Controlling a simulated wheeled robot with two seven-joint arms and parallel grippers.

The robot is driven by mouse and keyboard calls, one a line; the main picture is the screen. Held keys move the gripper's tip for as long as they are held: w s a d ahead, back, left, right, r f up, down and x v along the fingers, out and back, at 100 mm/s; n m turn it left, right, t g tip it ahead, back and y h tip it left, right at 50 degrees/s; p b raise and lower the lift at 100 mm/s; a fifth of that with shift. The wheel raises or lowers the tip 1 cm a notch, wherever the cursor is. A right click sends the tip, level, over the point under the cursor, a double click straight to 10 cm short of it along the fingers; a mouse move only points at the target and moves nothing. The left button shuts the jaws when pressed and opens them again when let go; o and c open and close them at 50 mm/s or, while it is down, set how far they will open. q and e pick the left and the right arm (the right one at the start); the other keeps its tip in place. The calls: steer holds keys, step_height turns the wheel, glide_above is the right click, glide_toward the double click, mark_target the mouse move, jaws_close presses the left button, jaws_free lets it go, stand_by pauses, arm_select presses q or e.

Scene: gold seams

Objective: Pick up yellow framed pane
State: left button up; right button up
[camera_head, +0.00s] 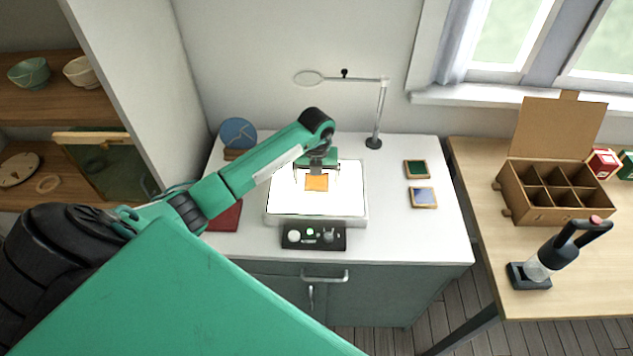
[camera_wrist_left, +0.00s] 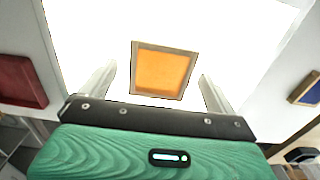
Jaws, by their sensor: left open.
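The yellow framed pane (camera_head: 317,182) looks orange-yellow and lies on the bright white light panel (camera_head: 290,207) on the counter. In the left wrist view the pane (camera_wrist_left: 162,71) has a pale wooden frame and sits between my two fingers, a little beyond them. My left gripper (camera_head: 318,172) is open above the panel, just behind the pane in the head view; it also shows in the left wrist view (camera_wrist_left: 158,85). Its fingers are apart from the frame, with a gap on each side. My right gripper is not in view.
A green pane (camera_head: 417,169) and a blue pane (camera_head: 423,197) lie right of the panel. A black control box (camera_head: 313,236) sits in front. A magnifier lamp (camera_head: 380,110) stands behind. A dark red pad (camera_head: 225,216) lies left. A divided cardboard box (camera_head: 553,190) is on the right table.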

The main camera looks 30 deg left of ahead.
arm_select(q)
steer(key=c, duration=1.2)
steer(key=shift+r, duration=0.15)
